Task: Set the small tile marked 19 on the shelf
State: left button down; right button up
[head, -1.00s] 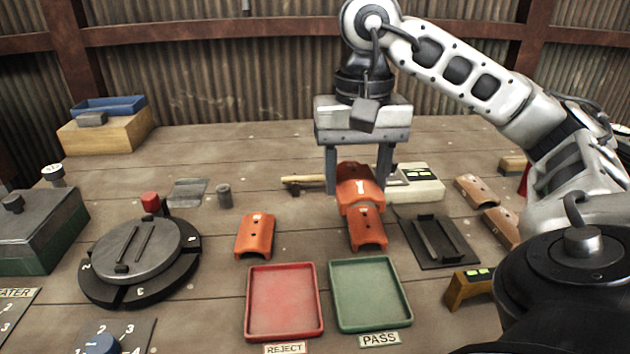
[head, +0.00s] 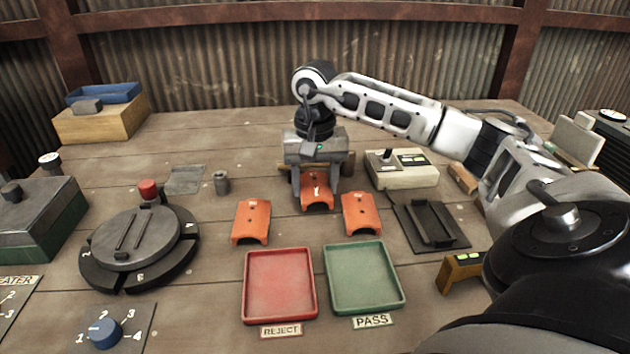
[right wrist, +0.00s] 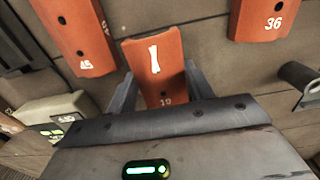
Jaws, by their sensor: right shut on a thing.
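The small orange curved tile (head: 317,192) is between the fingers of my right gripper (head: 316,186), which is shut on it. In the right wrist view the tile (right wrist: 157,70) shows a large white 1 and a small 19 near the gripper body. The right gripper (right wrist: 160,95) points down over the table behind two other orange tiles. Whether the held tile touches the table I cannot tell. My left gripper is in neither view. I cannot make out a clear shelf.
Orange tiles marked 36 (right wrist: 272,15) and 45 (right wrist: 78,40) lie on either side. A red tray (head: 279,287) and green tray (head: 362,278) stand in front. A black fixture (head: 432,222) and a grey console (head: 402,172) are right; a round turntable (head: 138,250) is left.

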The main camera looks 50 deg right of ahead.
jog(key=shift+f, duration=0.4)
jog(key=shift+f, duration=0.1)
jog(key=o, duration=1)
